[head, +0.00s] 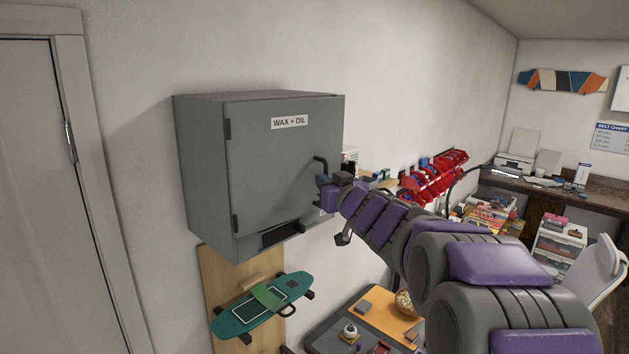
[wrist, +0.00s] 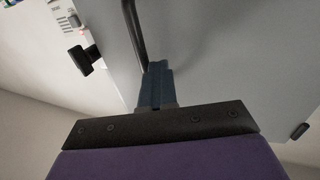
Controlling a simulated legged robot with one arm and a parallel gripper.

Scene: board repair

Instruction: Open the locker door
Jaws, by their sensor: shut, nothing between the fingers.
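The locker is a grey wall cabinet (head: 205,165) labelled "WAX + OIL". Its door (head: 270,165) looks shut, with dark hinges on its left edge. The black bar handle (head: 319,162) is near the door's right edge and also shows at the top of the wrist view (wrist: 135,32). My gripper (head: 324,181) is at the handle's lower part, in front of the door. In the wrist view its blue-grey fingers (wrist: 157,78) are together and empty, right beside the bar's lower end. I cannot tell whether they touch it. My gripper hides part of the handle.
A green skateboard (head: 262,305) on a wooden panel hangs below the locker. A bench with an orange mat (head: 385,318) stands lower down. Red racks (head: 433,178) are on the wall to the right. A white door (head: 38,200) is at the far left.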

